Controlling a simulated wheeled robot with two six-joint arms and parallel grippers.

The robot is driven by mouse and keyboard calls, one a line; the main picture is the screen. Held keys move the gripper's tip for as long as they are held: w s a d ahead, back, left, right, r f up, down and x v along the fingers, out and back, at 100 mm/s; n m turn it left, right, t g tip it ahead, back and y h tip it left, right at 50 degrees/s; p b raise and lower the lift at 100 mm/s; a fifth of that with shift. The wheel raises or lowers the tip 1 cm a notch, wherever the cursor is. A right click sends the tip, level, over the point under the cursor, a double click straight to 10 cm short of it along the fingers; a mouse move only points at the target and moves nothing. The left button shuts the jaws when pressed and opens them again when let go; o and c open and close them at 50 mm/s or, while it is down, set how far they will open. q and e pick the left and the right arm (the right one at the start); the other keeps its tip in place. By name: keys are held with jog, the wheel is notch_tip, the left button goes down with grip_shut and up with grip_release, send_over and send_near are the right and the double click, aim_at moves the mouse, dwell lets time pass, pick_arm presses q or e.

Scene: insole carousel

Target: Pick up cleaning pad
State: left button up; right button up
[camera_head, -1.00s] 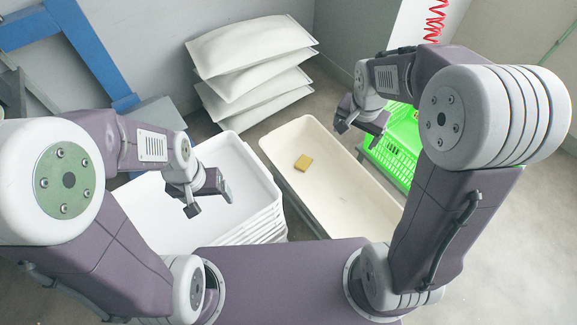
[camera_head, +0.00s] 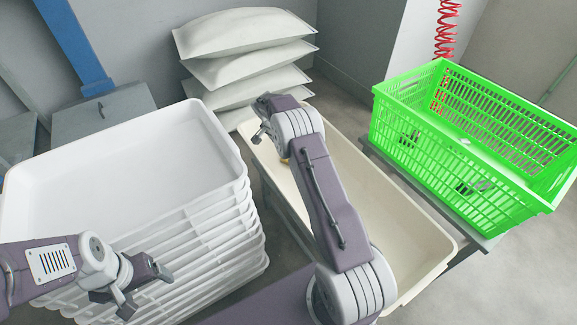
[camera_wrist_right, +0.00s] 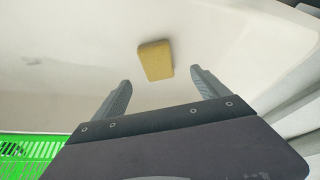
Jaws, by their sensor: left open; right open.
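The cleaning pad is a small yellow block (camera_wrist_right: 155,60) lying on the floor of the cream tub (camera_head: 425,232). In the head view my right arm hides nearly all of it. My right gripper (camera_wrist_right: 161,77) is open and empty over the tub. In the right wrist view the pad shows just beyond the fingertips, roughly between their lines; I cannot tell the remaining height. My left gripper (camera_head: 147,292) is open and empty, in front of the stack of white trays.
A stack of white trays (camera_head: 215,215) stands left of the tub. A bright green crate (camera_head: 400,140) sits on a grey stand to the right. White sacks (camera_head: 245,35) are piled behind. Tub walls surround the pad.

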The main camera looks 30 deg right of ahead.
jog(key=b+x, duration=0.2)
jog(key=x, duration=0.2)
jog(key=shift+s, duration=0.1)
jog(key=b+x, duration=0.4)
jog(key=x, duration=0.1)
jog(key=shift+s, duration=0.2)
jog(key=shift+w+d+f, duration=0.1)
jog(key=shift+d, duration=0.05)
jog(key=shift+r, duration=0.2)
jog(key=shift+c, duration=0.7)
jog(key=c, duration=1.3)
notch_tip(320, 180, up, 5)
jog(key=p, duration=0.3)
jog(key=shift+p, duration=0.35)
jog(key=s+d+r+p, duration=0.1)
jog(key=s+r, duration=0.1)
jog(key=s, duration=0.1)
jog(key=s+d+r+p, duration=0.1)
jog(key=s+r, duration=0.1)
jog(key=s, duration=0.2)
jog(key=s+d+r+p, duration=0.1)
jog(key=s+r, duration=0.1)
jog(key=s, duration=0.2)
jog(key=shift+s+d+p, duration=0.1)
jog(key=shift+d+p, duration=0.25)
jog(key=shift+p, duration=0.05)
